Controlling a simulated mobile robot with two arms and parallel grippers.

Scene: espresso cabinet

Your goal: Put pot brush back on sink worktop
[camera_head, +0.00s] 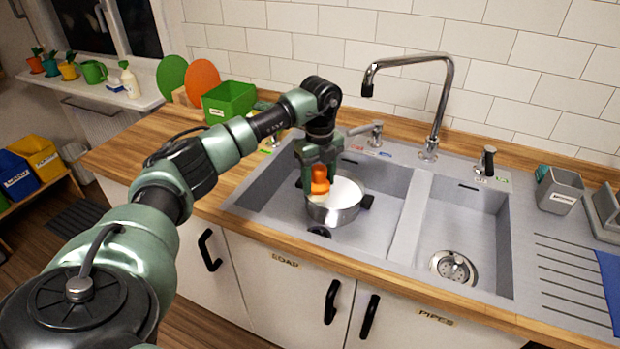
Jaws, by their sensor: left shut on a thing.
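My left gripper (318,175) points down over the left sink basin. It is shut on the orange pot brush (320,181), whose lower part is at the rim of a metal pot (345,212). I cannot tell whether the brush touches the pot. The pot stands in the left basin, with a pale inside and a dark handle on its right. The grey sink worktop (395,262) surrounds both basins. My right gripper is not in view.
A tall chrome tap (436,110) rises behind the basins. A grey caddy (559,190) stands at the right, beside the ribbed drainer (570,270). A green box (229,101) stands on the wooden counter at the left. The right basin (460,230) is empty.

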